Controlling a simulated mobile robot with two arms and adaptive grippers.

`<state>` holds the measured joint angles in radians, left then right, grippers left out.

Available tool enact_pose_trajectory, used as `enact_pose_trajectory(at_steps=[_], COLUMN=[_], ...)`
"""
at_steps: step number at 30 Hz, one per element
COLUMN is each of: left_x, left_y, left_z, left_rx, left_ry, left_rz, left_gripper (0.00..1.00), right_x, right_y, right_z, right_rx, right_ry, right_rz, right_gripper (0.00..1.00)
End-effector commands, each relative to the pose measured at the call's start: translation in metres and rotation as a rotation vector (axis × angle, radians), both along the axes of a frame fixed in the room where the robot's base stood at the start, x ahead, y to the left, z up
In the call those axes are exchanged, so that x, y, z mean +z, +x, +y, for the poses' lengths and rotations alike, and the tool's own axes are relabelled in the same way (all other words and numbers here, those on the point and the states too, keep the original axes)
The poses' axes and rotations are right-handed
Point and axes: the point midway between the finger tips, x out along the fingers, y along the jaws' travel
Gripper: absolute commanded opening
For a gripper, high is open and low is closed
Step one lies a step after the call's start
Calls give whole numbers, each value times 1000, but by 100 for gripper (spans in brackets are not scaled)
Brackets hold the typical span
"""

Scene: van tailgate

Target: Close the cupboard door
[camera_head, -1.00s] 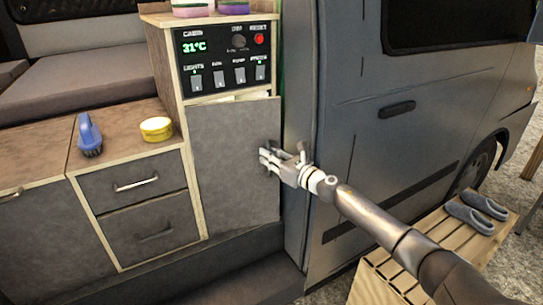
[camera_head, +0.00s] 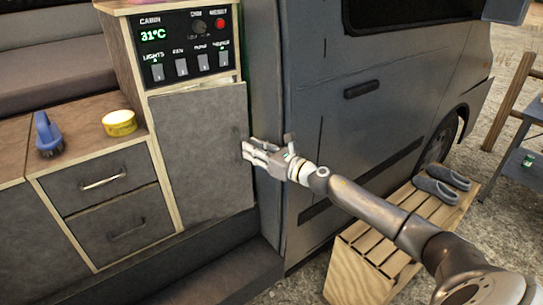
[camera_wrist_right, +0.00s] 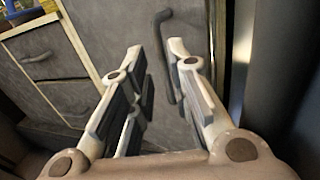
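The grey cupboard door (camera_head: 200,140) is below the control panel in the head view. Its top edge slants slightly from the frame, so it looks a little ajar; the exact gap is unclear. My right gripper (camera_head: 246,150) is in front of the door's right edge. In the right wrist view the right gripper (camera_wrist_right: 155,52) is open, its fingers apart. The dark vertical bar handle (camera_wrist_right: 162,45) on the door shows between and beyond the fingers. I cannot tell whether a finger touches it. My left gripper is not in view.
Two drawers (camera_head: 103,181) are left of the door, with a blue brush (camera_head: 47,135) and yellow tin (camera_head: 119,122) on the counter above. The control panel (camera_head: 186,45) is over the door. A slatted wooden step (camera_head: 370,255) with slippers (camera_head: 440,185) stands at right.

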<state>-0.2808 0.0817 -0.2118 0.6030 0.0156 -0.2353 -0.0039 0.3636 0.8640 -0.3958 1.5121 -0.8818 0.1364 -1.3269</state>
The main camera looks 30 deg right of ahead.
Motion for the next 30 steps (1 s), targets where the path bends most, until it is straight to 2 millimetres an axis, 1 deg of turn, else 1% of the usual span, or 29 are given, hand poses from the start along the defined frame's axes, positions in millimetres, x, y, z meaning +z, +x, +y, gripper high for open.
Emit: enact_pose_trajectory(at_steps=[1,6,13,18,28,30], left_x=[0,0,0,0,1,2], left_y=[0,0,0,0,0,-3], left_z=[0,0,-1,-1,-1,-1], left_rx=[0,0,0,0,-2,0], left_ry=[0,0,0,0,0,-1], left_rz=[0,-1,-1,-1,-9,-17], left_gripper=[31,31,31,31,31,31], right_x=[-1,-1,0,1,2,1], right_y=[-8,-28,-49,-55,-57,-57], right_z=[-2,-9,-16,-19,-19,-19], right_rx=[1,1,1,1,1,1], right_ry=[-2,0,2,0,0,6], right_rz=[2,2,2,0,-1,1], right_gripper=[18,18,18,18,18,9])
